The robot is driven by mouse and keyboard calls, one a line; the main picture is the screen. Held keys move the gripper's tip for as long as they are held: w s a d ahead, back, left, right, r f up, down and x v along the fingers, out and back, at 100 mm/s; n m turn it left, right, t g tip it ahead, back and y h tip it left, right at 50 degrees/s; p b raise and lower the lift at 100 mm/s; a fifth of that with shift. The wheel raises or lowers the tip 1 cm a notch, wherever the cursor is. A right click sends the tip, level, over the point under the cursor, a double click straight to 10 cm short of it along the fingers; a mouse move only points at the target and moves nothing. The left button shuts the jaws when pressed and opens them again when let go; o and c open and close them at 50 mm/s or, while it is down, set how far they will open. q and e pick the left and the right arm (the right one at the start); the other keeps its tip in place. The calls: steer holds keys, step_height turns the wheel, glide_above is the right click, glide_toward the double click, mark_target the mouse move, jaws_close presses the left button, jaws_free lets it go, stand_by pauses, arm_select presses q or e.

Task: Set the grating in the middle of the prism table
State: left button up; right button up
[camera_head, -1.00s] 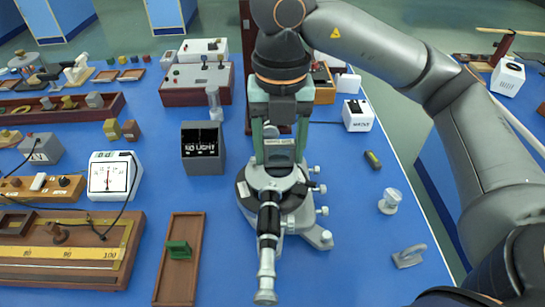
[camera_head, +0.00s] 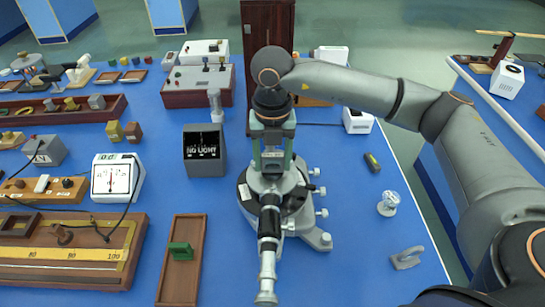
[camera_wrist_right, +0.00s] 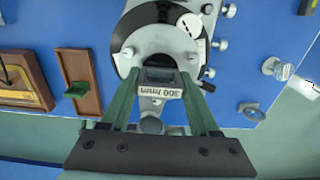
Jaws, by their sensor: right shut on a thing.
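My right gripper (camera_head: 272,158) is shut on the grating (camera_head: 272,154), a small framed plate with a white label. In the right wrist view the label reads 300 /mm, and the grating (camera_wrist_right: 160,78) sits between the two green fingers. The gripper holds it over the round prism table region of the spectrometer (camera_head: 290,205). The prism table itself is mostly hidden by the fingers and grating, so I cannot tell whether the grating touches it. The telescope (camera_head: 268,245) points toward me. My left gripper is out of view.
A wooden tray (camera_head: 178,285) with a green holder (camera_head: 180,251) lies left of the spectrometer. A dark NO LIGHT box (camera_head: 204,160) and a white dial meter (camera_head: 116,190) stand further left. A glass knob-like piece (camera_head: 389,203) and a grey metal piece (camera_head: 407,258) lie to the right.

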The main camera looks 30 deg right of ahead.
mark_target(272, 155)
steer(key=shift+f, duration=0.2)
steer(key=o, duration=1.4)
steer(key=shift+r, duration=0.15)
step_height(272, 155, up, 12)
steer(key=shift+r+b, duration=0.1)
steer(key=shift+b, duration=0.25)
